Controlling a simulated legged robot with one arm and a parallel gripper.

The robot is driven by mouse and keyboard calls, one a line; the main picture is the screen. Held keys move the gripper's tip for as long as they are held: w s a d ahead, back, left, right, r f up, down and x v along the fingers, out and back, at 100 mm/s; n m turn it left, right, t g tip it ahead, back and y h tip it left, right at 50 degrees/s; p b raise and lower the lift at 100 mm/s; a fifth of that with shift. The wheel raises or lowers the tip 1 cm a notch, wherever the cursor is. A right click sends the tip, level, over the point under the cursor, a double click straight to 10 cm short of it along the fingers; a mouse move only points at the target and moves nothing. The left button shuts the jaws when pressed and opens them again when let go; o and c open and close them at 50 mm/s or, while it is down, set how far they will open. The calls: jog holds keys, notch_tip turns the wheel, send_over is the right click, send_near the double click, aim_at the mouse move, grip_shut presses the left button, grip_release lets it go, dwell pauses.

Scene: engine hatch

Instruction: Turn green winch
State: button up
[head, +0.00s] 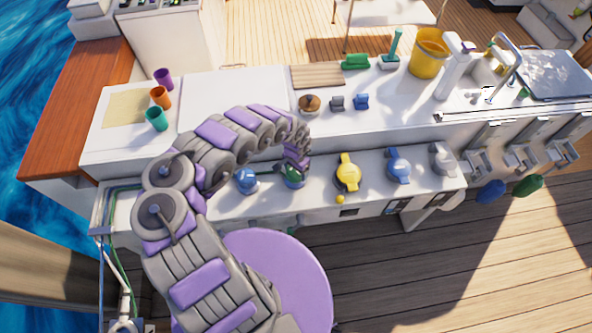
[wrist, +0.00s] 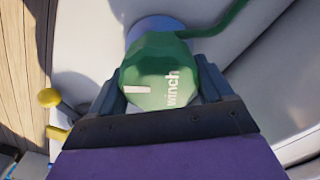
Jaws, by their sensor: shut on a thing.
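The green winch (wrist: 158,72) fills the middle of the wrist view, with the word "winch" and a white mark on its top. My gripper (wrist: 160,92) is around it, with one dark finger on each side, shut on it. In the head view the green winch (head: 293,180) sits on the lower white ledge, partly hidden under my gripper (head: 296,170). A green line or handle (wrist: 222,22) runs from behind the winch to the upper right in the wrist view.
A blue winch (head: 246,180) stands to the left, and a yellow valve (head: 347,173) and blue valve (head: 399,165) to the right. The white counter (head: 240,90) above holds cups (head: 156,118), a yellow bucket (head: 429,53) and small items. Open deck (head: 400,270) lies in front.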

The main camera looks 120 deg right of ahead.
jog(key=shift+s+m, duration=0.1)
jog(key=shift+m, duration=0.3)
jog(key=o, duration=0.9)
jog(key=shift+o, duration=0.2)
notch_tip(320, 180, up, 17)
jog(key=p, duration=1)
jog(key=shift+r+p, duration=0.15)
jog(key=shift+p, duration=0.15)
jog(key=shift+d, duration=0.15)
